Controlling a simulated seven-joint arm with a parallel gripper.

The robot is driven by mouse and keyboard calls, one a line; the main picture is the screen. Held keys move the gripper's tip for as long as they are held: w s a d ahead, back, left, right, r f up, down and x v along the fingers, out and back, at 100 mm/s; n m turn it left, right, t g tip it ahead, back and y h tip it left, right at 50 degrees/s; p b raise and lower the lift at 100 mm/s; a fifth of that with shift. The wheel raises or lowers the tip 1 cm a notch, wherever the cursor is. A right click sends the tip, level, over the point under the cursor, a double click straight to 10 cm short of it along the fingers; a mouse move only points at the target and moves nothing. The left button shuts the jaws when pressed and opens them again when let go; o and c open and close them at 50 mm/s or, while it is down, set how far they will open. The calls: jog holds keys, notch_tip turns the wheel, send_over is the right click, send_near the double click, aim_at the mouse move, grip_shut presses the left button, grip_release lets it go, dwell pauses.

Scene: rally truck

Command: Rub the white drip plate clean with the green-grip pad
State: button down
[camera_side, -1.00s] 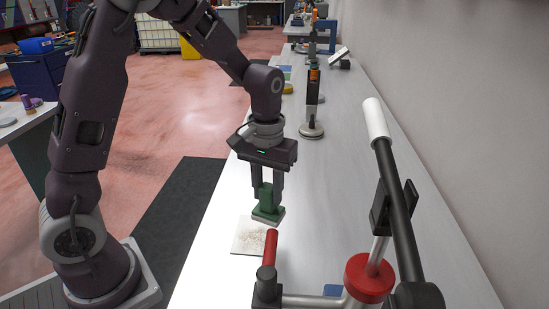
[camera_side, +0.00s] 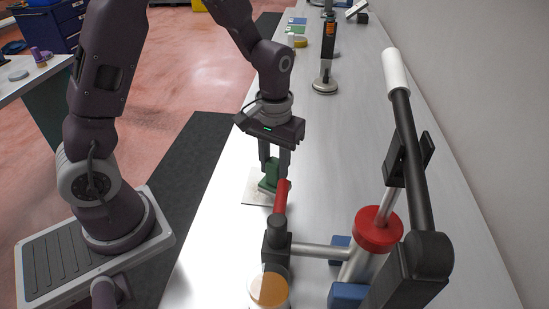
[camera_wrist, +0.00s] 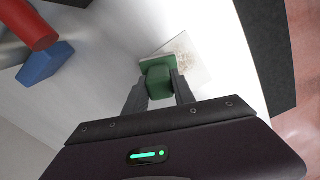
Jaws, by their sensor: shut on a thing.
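The green-grip pad (camera_side: 270,179) is held between the fingers of my gripper (camera_side: 274,160). It also shows in the wrist view (camera_wrist: 158,75), with my gripper (camera_wrist: 160,92) shut on its green block. The white drip plate (camera_side: 252,200) lies flat on the bench below the pad, partly hidden by the pad and a red handle. In the wrist view the plate (camera_wrist: 198,70) carries brownish specks, and the pad is over its near-left part. I cannot tell for sure whether the pad touches the plate.
A red-handled clamp (camera_side: 281,195) stands close to the right of the plate. A jack with a red collar (camera_side: 378,230) and long black lever fills the right. A jar with amber content (camera_side: 268,287) is in front.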

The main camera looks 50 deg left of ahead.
aim_at(273, 185)
jog(key=shift+f, duration=0.9)
jog(key=shift+f, duration=0.65)
jog(key=shift+w+a+r, duration=0.1)
jog(key=shift+w+a, duration=0.2)
jog(key=shift+a, duration=0.05)
jog(key=shift+d, duration=0.1)
jog(key=shift+s+d, duration=0.55)
jog(key=shift+s, duration=0.1)
jog(key=shift+f, duration=0.2)
